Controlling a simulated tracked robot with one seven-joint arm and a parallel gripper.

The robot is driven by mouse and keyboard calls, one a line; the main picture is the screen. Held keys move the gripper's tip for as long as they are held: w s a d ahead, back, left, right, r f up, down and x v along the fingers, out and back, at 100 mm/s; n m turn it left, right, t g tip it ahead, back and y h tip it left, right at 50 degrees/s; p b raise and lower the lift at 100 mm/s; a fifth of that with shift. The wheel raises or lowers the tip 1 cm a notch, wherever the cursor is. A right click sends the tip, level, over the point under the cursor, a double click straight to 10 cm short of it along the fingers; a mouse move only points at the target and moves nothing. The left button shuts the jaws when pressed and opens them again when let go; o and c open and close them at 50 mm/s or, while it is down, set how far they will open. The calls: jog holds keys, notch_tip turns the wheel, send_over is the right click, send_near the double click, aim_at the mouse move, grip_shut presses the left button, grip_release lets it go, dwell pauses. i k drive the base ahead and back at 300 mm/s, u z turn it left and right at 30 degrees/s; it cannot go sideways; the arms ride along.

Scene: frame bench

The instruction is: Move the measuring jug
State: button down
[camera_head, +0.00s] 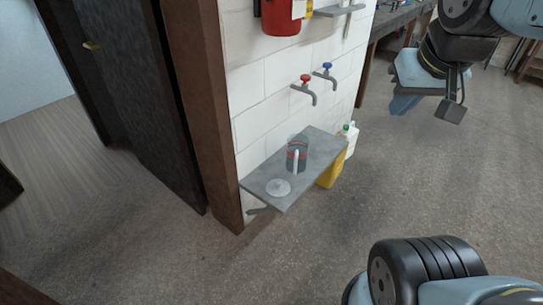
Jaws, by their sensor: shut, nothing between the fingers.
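The measuring jug (298,154) is a clear, greyish vessel with red markings and a pale upright strip on its near side, likely its handle. It stands upright on a small grey wall shelf (315,158), towards the back. My gripper (452,108) hangs at the upper right, pointing down. It is shut and empty, well to the right of the jug and apart from it.
A round whitish disc (278,187) lies at the shelf's near end. A red tap (305,82) and a blue tap (325,71) stick out of the wall above. A yellow container (331,170) stands below the shelf. Open floor lies to the right.

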aim_at(298, 144)
jog(key=z, duration=0.2)
jog(key=i, duration=0.75)
jog(key=u, duration=0.3)
jog(key=k, duration=0.75)
jog(key=z, duration=0.25)
jog(key=i, duration=0.85)
jog(key=u, duration=0.05)
